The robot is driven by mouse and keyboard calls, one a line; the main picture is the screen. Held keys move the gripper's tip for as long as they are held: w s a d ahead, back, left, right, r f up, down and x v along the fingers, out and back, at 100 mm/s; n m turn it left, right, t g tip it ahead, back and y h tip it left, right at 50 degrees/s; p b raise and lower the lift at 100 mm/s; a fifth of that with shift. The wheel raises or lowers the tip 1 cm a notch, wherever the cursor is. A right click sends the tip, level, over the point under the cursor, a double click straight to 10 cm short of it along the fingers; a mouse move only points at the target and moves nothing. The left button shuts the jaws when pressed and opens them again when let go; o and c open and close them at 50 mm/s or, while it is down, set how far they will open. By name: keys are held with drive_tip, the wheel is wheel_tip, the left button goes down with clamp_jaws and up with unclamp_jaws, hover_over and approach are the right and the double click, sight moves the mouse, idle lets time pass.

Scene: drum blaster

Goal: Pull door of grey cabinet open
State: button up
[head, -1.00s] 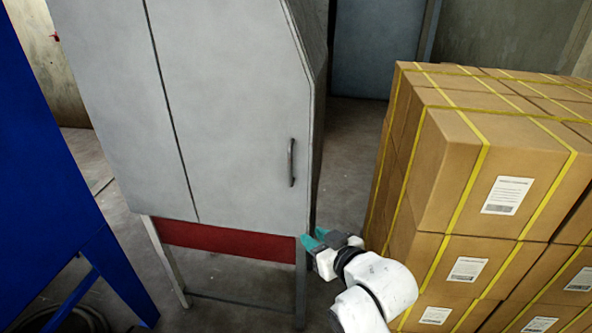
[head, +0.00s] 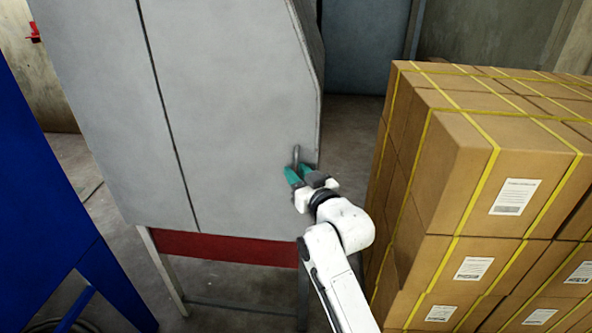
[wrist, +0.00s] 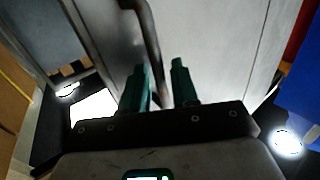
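The grey cabinet's door (head: 235,95) looks shut in the head view, its left seam a thin dark line. A dark curved bar handle (head: 296,153) is near its lower right edge. My gripper (head: 300,174) is at the lower part of the handle and hides its lower end. In the wrist view, the handle (wrist: 150,35) runs down from the top into the gap between the two green fingers (wrist: 158,72). The fingers stand apart on either side of it, with a narrow gap showing. The door surface (wrist: 220,40) is just beyond them.
Stacked cardboard boxes (head: 490,150) with yellow straps stand close to the right of my arm. A blue structure (head: 45,190) stands at the left. A red panel (head: 225,248) lies below the door. Some bare floor shows between cabinet and boxes.

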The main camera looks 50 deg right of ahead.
drive_tip(key=shift+w+d, duration=0.2)
drive_tip(key=shift+w, duration=0.25)
clamp_jaws()
idle(0.3)
